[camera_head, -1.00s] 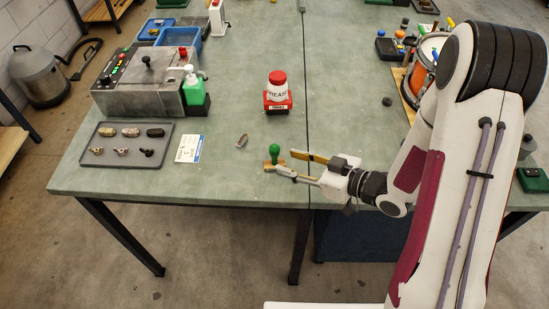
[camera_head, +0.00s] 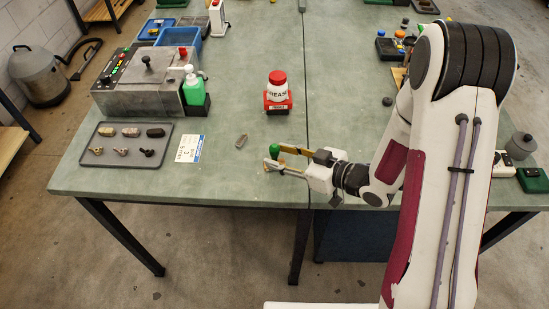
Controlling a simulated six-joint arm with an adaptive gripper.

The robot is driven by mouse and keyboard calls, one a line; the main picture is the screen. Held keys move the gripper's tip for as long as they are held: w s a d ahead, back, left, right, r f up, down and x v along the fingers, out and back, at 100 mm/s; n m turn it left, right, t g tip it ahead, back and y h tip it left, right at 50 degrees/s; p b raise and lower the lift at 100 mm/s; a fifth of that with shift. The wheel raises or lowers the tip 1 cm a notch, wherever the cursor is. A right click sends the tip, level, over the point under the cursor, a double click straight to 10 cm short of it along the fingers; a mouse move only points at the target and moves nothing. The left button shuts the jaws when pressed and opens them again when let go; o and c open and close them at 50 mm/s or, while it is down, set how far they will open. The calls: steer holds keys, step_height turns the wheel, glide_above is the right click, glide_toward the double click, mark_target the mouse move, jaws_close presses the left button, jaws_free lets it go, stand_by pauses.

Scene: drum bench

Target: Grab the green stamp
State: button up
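The green stamp (camera_head: 274,150) stands near the front edge of the bench, its round green knob on top. Its base is mostly hidden behind the lower finger. My gripper (camera_head: 275,156) reaches in from the right, low over the bench. Its two fingers are spread apart, one behind the knob and one in front of it. The stamp appears to be between the fingertips; I cannot tell whether either finger touches it.
A small grey piece (camera_head: 241,141) lies left of the stamp, near a white card (camera_head: 189,148). A grey tray (camera_head: 165,171) with several small parts is farther left. A red-and-white grease container (camera_head: 278,92) stands behind the stamp. Bench between them is clear.

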steer(key=shift+x, duration=1.2)
jaws_close()
